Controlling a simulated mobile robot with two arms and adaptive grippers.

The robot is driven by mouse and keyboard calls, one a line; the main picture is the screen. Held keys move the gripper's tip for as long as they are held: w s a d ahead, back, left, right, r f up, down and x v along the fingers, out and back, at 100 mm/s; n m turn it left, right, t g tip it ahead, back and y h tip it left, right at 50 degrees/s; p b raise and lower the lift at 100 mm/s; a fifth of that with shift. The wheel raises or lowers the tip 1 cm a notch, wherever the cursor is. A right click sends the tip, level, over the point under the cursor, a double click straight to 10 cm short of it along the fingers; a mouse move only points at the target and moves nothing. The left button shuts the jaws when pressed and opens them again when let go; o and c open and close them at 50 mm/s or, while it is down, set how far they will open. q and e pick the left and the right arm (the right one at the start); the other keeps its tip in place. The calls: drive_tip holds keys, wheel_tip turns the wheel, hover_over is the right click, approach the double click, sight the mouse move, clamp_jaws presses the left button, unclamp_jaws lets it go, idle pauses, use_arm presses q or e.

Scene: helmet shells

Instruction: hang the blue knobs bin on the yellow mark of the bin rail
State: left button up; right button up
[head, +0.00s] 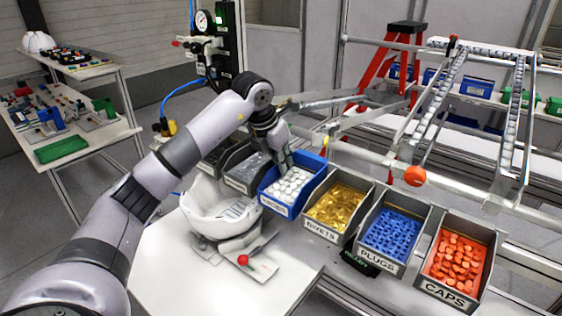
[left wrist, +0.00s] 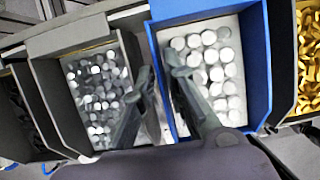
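The blue knobs bin (head: 279,209) holds white round knobs and stands in the row of bins, between a grey bin and the rivets bin. It also shows in the left wrist view (left wrist: 259,60). My left gripper (head: 284,164) points down at the bin's left side. In the left wrist view its fingers (left wrist: 160,75) stand apart, one on each side of the blue left wall, with a narrow gap between them. Contact with the wall is not clear. My right gripper is out of view.
Right of the knobs bin stand the rivets (head: 322,231), plugs (head: 379,259) and caps (head: 444,292) bins, close together. A grey bin (left wrist: 72,40) adjoins on the left. A white helmet shell (head: 205,222) sits in front. An orange ball (head: 415,176) is near the rail.

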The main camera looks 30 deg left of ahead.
use_arm(q)
drive_tip(key=o, duration=0.3)
drive_tip(key=v, duration=1.2)
drive_tip(key=shift+r, duration=0.1)
